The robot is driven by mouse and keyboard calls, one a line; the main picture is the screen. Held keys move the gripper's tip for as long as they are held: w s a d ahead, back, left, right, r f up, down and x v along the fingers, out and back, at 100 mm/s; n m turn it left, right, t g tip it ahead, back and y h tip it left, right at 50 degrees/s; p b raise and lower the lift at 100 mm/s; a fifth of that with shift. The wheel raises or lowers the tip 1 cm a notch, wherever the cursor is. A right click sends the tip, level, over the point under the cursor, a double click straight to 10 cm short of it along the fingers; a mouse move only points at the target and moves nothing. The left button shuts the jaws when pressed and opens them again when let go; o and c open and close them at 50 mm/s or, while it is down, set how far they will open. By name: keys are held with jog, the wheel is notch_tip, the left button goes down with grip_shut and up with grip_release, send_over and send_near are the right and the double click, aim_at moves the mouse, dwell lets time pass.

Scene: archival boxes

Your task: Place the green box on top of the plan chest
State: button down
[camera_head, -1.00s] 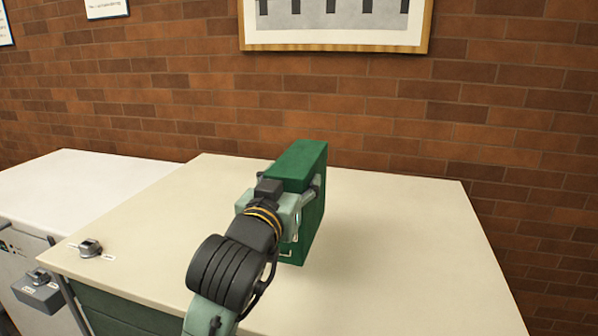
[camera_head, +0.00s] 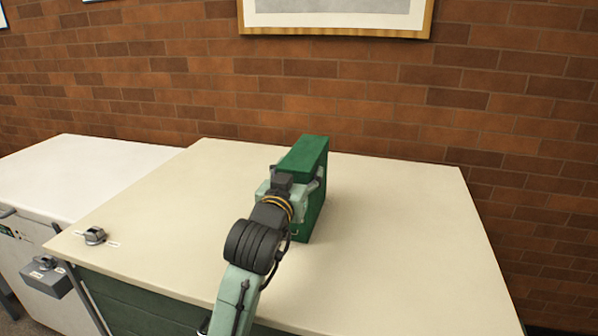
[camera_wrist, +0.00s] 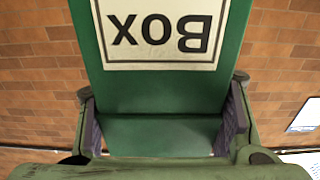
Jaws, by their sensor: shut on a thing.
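The green box (camera_head: 309,158) stands upright over the cream top of the plan chest (camera_head: 400,240), near its middle. My gripper (camera_head: 297,186) is shut on the box from the near side, with a finger on each side of it. In the wrist view my gripper (camera_wrist: 163,112) has its fingers on both sides of the green box (camera_wrist: 160,90), whose white label reads "Box" upside down. My arm hides part of the box's near side. I cannot tell for sure whether its bottom touches the chest top.
A small grey device (camera_head: 95,236) sits at the chest's left front corner. A white cabinet (camera_head: 70,175) stands to the left. A brick wall (camera_head: 380,110) with a framed picture (camera_head: 335,17) rises behind. The chest top is clear on both sides of the box.

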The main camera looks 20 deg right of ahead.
jog(key=c, duration=0.5)
grip_release()
jog(key=shift+f, duration=0.1)
jog(key=shift+r, duration=0.3)
jog(key=b+v, duration=0.8)
jog(key=v, duration=0.4)
jog(key=shift+f, duration=0.2)
jog(key=shift+a+r, duration=0.1)
